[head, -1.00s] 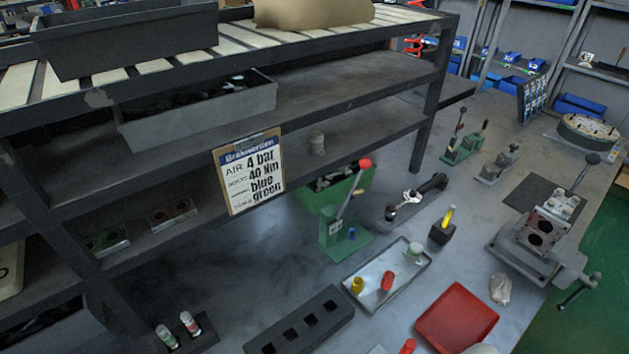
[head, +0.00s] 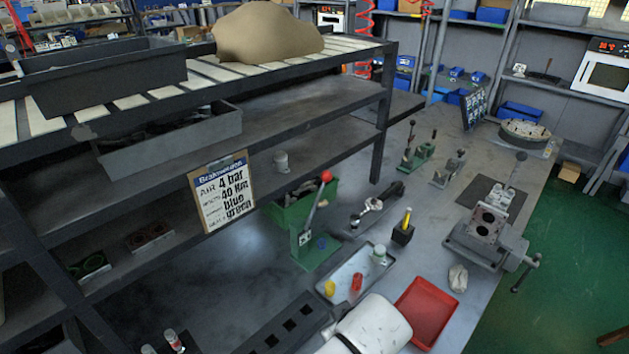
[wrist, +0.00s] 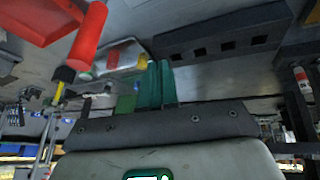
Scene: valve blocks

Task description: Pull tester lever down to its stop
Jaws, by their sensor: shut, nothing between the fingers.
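The tester is a green stand (head: 312,256) on the bench in the head view. Its lever (head: 311,212) points up, leaning slightly right, with a red ball knob (head: 326,176) on top. My gripper (wrist: 156,84) shows in the wrist view as two green fingers close together, shut and empty. In the head view only a white part of my arm shows at the bottom, in front of the parts tray, and the fingers are hidden. My gripper appears apart from the lever.
A parts tray (head: 374,261) with small coloured parts, a red tray (head: 428,310) and a dark block with square holes (head: 270,333) lie in front of the tester. A shelf rack (head: 290,125) stands left. A yellow-handled tool in a black holder (head: 403,234) stands right.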

